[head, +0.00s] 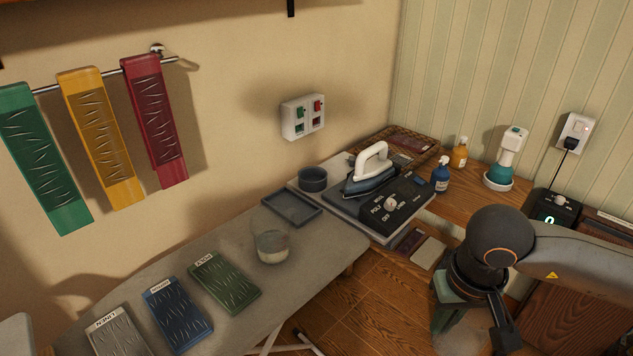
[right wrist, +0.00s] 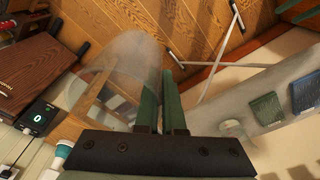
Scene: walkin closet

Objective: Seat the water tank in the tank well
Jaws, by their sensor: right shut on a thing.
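A clear, rounded vessel, which looks like the water tank (right wrist: 125,62), is at my right gripper (right wrist: 165,82) in the right wrist view. The gripper's green fingers are close together and shut on it at its edge; the exact grip is hard to see. In the head view my right arm hangs at the lower right, over the floor in front of the side counter, and mostly hides what it holds. A round dark cup (head: 312,180), which may be the tank well, stands on the iron station (head: 365,219) beside the white iron (head: 371,165). My left gripper is out of view.
A shallow grey tray (head: 291,208), a clear cup (head: 272,247) and several cloth pads lie on the ironing board (head: 325,246). Floor between board and counter shows.

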